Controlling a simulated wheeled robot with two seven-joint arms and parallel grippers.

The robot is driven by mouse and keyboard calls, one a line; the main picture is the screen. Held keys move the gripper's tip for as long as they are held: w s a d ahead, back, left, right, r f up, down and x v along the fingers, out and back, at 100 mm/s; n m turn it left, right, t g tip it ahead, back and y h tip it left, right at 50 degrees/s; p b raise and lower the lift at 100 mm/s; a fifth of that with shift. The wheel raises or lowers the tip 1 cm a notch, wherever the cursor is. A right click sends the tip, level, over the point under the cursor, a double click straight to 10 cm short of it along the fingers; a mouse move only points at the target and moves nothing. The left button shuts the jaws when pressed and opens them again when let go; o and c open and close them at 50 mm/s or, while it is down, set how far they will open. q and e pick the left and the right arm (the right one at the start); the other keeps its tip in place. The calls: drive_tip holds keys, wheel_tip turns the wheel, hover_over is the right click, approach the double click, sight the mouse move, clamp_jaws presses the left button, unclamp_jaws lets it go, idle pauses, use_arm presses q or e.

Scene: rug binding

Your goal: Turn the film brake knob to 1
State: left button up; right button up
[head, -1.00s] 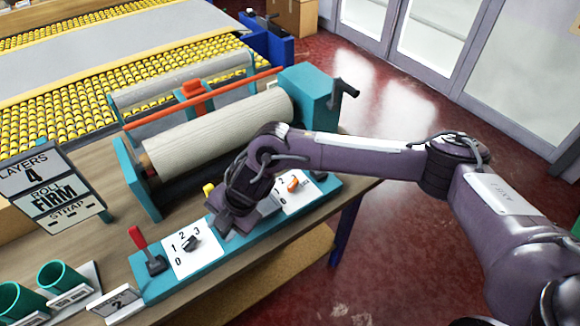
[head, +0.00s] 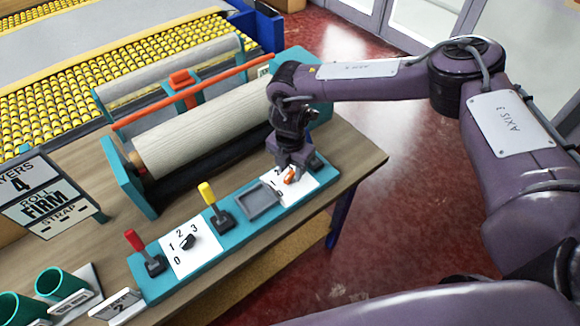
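Two dial knobs sit on the teal control strip (head: 215,258) at the front of the bench. An orange knob (head: 291,176) is on the right white dial plate (head: 300,192), whose markings are partly hidden by my gripper. A black knob (head: 188,241) is on the left white plate, marked 0 to 3. I cannot read which one is the film brake. My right gripper (head: 291,171) points down at the orange knob, with its fingers right at it. Whether the fingers are closed on it is unclear. My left gripper is not in view.
A red-handled lever (head: 134,241) and a yellow-handled lever (head: 208,195) stand up from the strip, with a grey tray (head: 260,202) beside the yellow one. Behind is a large pale roll (head: 205,132). A sign (head: 48,195) reads "4", "ROLL FIRM", "STRAP".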

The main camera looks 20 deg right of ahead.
drive_tip(key=shift+f, duration=0.4)
clamp_jaws()
drive_tip(key=shift+m, duration=0.4)
drive_tip(key=m+p, duration=0.2)
drive_tip(key=m, duration=0.2)
drive_tip(key=shift+s+r+m+p, duration=0.1)
drive_tip(key=shift+r+m+p, duration=0.05)
drive_tip(key=shift+m+p, duration=1.7)
drive_tip(key=shift+m, duration=0.65)
